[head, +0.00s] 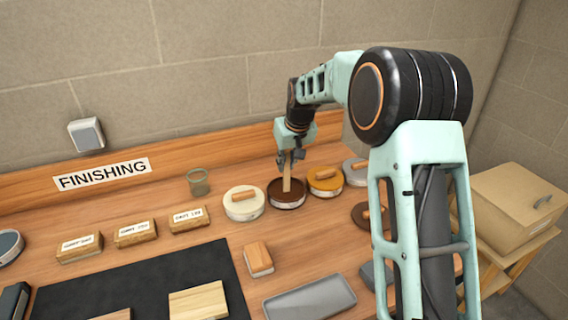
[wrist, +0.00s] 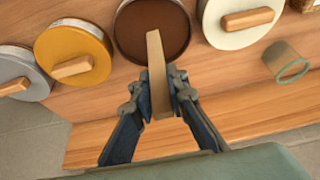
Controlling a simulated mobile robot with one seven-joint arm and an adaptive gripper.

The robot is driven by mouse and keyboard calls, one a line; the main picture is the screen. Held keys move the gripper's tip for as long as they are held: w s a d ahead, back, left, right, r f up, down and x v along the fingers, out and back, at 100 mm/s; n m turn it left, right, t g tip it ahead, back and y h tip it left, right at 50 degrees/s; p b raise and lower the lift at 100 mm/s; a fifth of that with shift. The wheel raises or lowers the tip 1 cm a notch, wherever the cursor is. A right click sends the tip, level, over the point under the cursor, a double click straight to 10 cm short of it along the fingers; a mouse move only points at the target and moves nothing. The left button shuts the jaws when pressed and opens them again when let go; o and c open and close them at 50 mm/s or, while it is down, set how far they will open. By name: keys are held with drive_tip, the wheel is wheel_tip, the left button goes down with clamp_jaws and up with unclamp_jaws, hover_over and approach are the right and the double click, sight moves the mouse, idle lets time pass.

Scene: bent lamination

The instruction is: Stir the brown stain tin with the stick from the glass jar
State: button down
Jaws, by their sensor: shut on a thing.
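The brown stain tin (head: 288,201) stands open on the bench between a white-lidded tin and a yellow one; its dark brown surface also shows in the wrist view (wrist: 140,38). My gripper (head: 290,158) is shut on a flat wooden stick (head: 287,183), seen in the wrist view (wrist: 157,75) between the two fingers. The stick points down, and its lower end overlaps the brown tin's opening in both views. I cannot tell how deep the tip is. The green glass jar (head: 198,182) stands left of the tins, empty; it also shows in the wrist view (wrist: 287,62).
A white-lidded tin (head: 243,204) and a yellow-lidded tin (head: 325,183) flank the brown one closely, each with a wooden block on top. A grey tin (head: 355,176) is further right. A grey tray (head: 310,300), a wooden block (head: 258,260) and a black mat (head: 150,275) lie in front.

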drive_tip(key=shift+r+p, duration=1.35)
drive_tip(key=shift+r, duration=0.65)
